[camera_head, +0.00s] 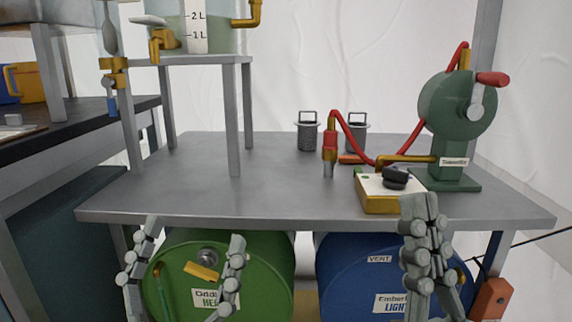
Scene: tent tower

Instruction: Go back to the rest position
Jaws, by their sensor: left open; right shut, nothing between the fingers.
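My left gripper (192,250) is at the lower left, in front of the green drum. Its two fingers are spread wide and nothing is between them. My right gripper (421,215) is at the lower right, in front of the blue drum and the table's front edge. Its fingers are together and hold nothing visible. Its fingertips overlap the front of the yellow-and-white box in the picture.
A grey metal table (270,190) carries a green pump (455,110) with a red hose, a yellow-and-white box (378,198) and two mesh baskets (308,135).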

